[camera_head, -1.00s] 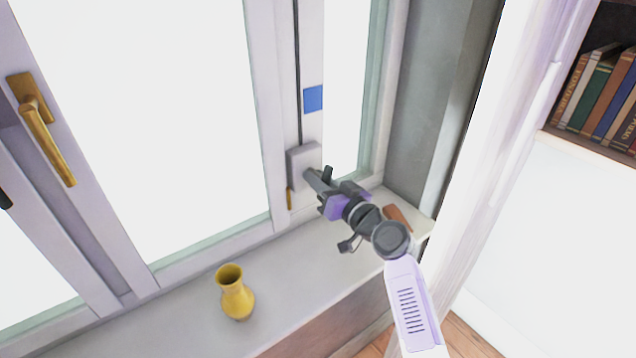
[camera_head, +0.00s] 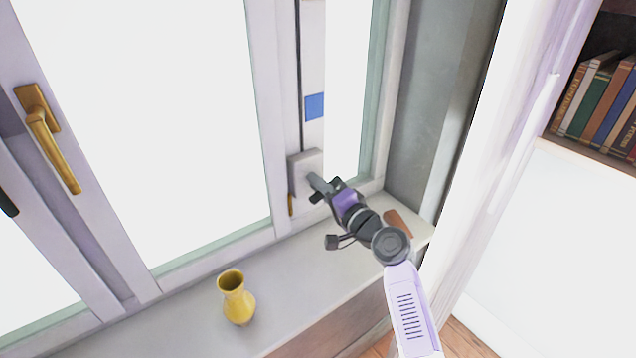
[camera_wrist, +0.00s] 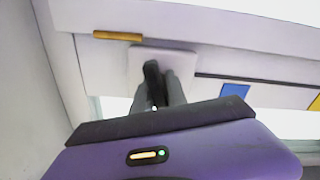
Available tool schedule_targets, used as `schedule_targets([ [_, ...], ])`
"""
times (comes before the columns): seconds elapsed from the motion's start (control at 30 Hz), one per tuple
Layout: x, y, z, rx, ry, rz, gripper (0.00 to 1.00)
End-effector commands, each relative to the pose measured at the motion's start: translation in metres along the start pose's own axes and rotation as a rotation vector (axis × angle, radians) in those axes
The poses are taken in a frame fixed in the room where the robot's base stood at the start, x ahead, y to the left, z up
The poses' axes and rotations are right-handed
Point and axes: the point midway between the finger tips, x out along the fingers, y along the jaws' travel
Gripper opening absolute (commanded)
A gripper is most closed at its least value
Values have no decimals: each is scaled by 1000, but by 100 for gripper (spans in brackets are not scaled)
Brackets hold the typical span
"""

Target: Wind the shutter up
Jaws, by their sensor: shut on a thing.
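The shutter's winder is a pale grey box (camera_head: 304,172) on the white window post, also in the wrist view (camera_wrist: 180,62). A dark strap or cord (camera_head: 299,75) runs up from it. A small brass piece (camera_head: 291,205) shows at its lower edge. My gripper (camera_head: 318,183) reaches the front of the box from the lower right. In the wrist view my gripper (camera_wrist: 158,92) is shut on a dark knob or crank end (camera_wrist: 152,72) in front of the box. The fingers hide most of that part. The panes look bright, with no shutter visible across them.
A yellow vase (camera_head: 237,298) stands on the window sill (camera_head: 180,322), left of my arm. A brown object (camera_head: 398,222) lies on the sill behind my wrist. A blue square (camera_head: 314,106) is on the post. A brass window handle (camera_head: 50,145) is at left, bookshelves (camera_head: 605,100) at right.

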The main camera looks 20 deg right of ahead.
Motion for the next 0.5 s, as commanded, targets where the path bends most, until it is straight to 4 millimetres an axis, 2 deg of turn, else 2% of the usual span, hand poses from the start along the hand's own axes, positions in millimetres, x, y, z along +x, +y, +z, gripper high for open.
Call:
schedule_targets([
  [0.5, -1, -2, -1, 495, 1, 3, 0],
])
